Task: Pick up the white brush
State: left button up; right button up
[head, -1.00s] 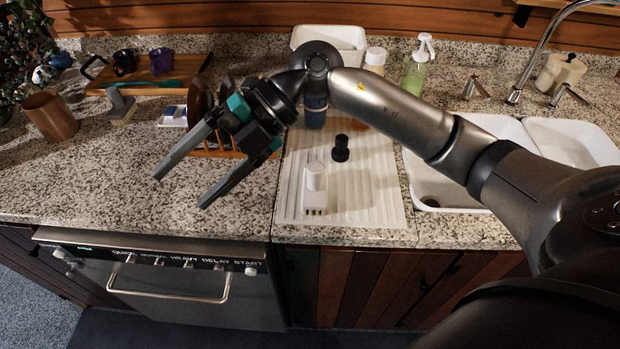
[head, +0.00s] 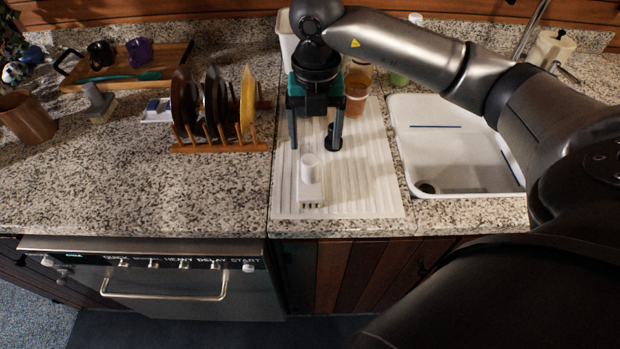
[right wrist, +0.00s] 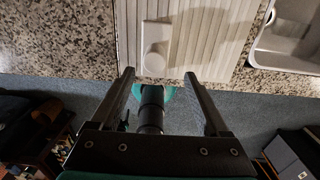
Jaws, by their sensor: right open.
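The white brush (head: 310,188) stands on the ribbed white drainboard, with its round knob up and dark bristles showing at its front end. My right gripper (head: 314,147) is open and empty, pointing down, with its fingertips just above and behind the knob in the head view. In the right wrist view the white brush (right wrist: 154,48) lies beyond the fingertips, its knob between the lines of the two fingers (right wrist: 159,73). The fingers look apart from it. My left gripper does not show in the head view.
A wooden plate rack (head: 222,146) stands to the left, and the white sink (head: 455,145) is to the right. A jar (head: 357,85) is behind the gripper. The drainboard's (head: 368,195) front right is clear.

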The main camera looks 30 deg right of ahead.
aim_at(310, 158)
jog(key=f, duration=0.8)
jog(key=shift+w+a+f, duration=0.1)
jog(key=shift+w+a, duration=0.15)
jog(key=shift+w, duration=0.1)
grip_shut()
dwell(0.4)
